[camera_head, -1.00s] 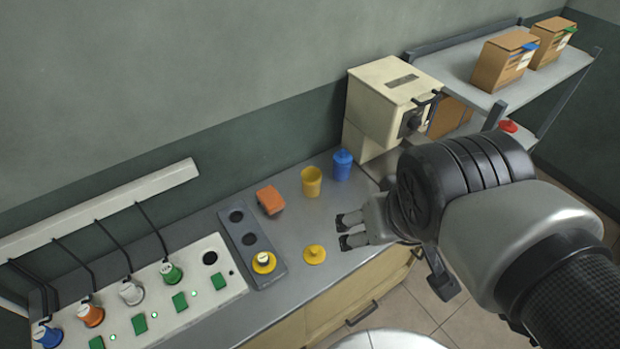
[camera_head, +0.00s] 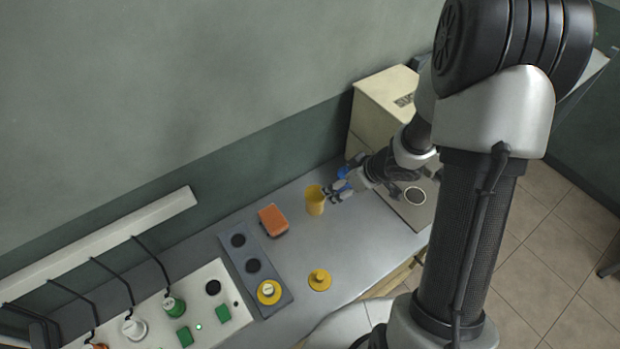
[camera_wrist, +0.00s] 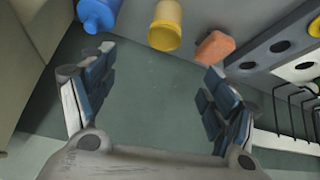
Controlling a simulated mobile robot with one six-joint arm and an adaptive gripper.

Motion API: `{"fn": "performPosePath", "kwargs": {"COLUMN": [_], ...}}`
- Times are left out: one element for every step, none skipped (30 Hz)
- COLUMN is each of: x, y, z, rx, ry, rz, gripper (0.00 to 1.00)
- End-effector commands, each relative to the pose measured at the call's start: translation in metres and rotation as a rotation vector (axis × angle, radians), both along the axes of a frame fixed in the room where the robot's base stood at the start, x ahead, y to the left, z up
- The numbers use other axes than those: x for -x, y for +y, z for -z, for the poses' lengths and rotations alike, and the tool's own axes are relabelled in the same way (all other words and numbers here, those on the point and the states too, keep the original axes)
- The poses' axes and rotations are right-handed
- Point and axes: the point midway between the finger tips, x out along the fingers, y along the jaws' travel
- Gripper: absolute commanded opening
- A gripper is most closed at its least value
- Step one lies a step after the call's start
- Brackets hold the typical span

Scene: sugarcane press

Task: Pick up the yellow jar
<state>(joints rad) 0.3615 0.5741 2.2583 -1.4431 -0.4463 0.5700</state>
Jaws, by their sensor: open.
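The yellow jar (camera_head: 315,201) stands upright without a lid on the counter, right of an orange block. It also shows in the wrist view (camera_wrist: 165,27) at the top, ahead of and between the fingers. My gripper (camera_head: 334,193) is just right of the jar in the head view, and its fingers (camera_wrist: 150,95) are wide apart in the wrist view with nothing between them. I cannot tell whether a fingertip touches the jar. A yellow lid (camera_head: 320,279) lies on the counter nearer the front.
A blue jar (camera_wrist: 97,13) stands beside the yellow one, mostly hidden behind my gripper in the head view. The orange block (camera_head: 273,220), a grey holder (camera_head: 254,266) and a cream machine (camera_head: 380,105) are nearby.

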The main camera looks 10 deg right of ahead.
Motion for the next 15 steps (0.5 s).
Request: {"fn": "performPosePath", "kwargs": {"x": [0.001,0.0,-0.002,-0.004,-0.006,-0.01,-0.013,-0.016,-0.02,-0.023,-0.026,-0.03,-0.033,-0.035,-0.039], "y": [0.003,0.004,0.006,0.008,0.009,0.012,0.014,0.016,0.019,0.021,0.023,0.025,0.027,0.029,0.031], "z": [0.005,0.009,0.014,0.019,0.024,0.032,0.038,0.044,0.051,0.057,0.063,0.07,0.076,0.081,0.087], "rx": [-0.01,-0.014,-0.016,-0.016,-0.016,-0.016,-0.016,-0.015,-0.015,-0.015,-0.015,-0.013,-0.013,-0.013,-0.013], "ry": [0.006,0.007,0.008,0.008,0.007,0.007,0.008,0.007,0.006,0.007,0.007,0.007,0.007,0.008,0.006], "rz": [-0.008,-0.011,-0.013,-0.014,-0.014,-0.014,-0.015,-0.015,-0.014,-0.015,-0.015,-0.014,-0.014,-0.015,-0.014], "gripper": [0.79,0.79,0.79,0.79,0.79,0.79,0.79,0.79,0.79,0.79,0.79,0.79,0.79,0.79,0.79]}}
